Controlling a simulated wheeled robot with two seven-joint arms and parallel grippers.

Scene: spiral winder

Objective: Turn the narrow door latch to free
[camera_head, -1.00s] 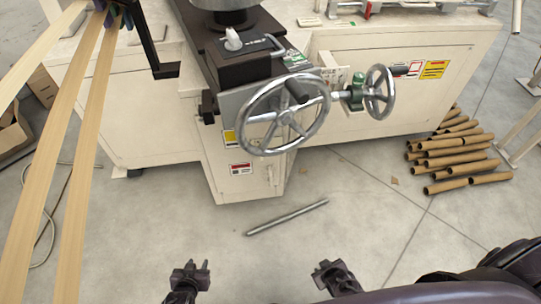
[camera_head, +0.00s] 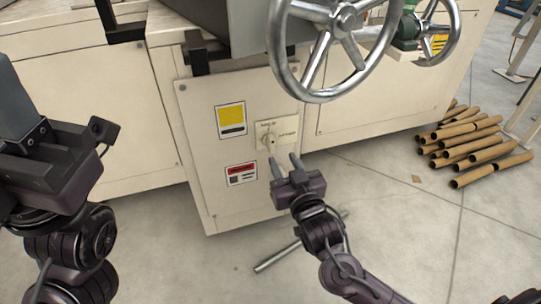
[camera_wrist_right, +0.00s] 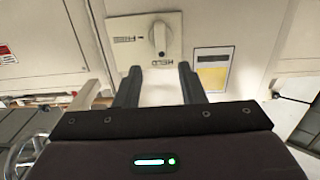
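The narrow door (camera_head: 225,180) of the cream machine cabinet is closed. Its latch (camera_head: 268,138) is a small light knob on a square cream plate with dark lettering, right of the yellow label. The latch also shows in the right wrist view (camera_wrist_right: 158,38), just beyond the fingertips. My right gripper (camera_head: 285,163) is open, just below and in front of the latch. In the right wrist view its two fingers (camera_wrist_right: 157,68) are apart with nothing between them, and contact with the knob is not visible. My left gripper (camera_head: 75,150) is at the left edge; its fingers are not clear.
A large chrome handwheel (camera_head: 345,80) hangs above and right of the latch, with a smaller wheel (camera_head: 440,30) beyond. A metal bar (camera_head: 280,256) lies on the floor behind my right arm. Cardboard tubes (camera_head: 470,145) are piled at right.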

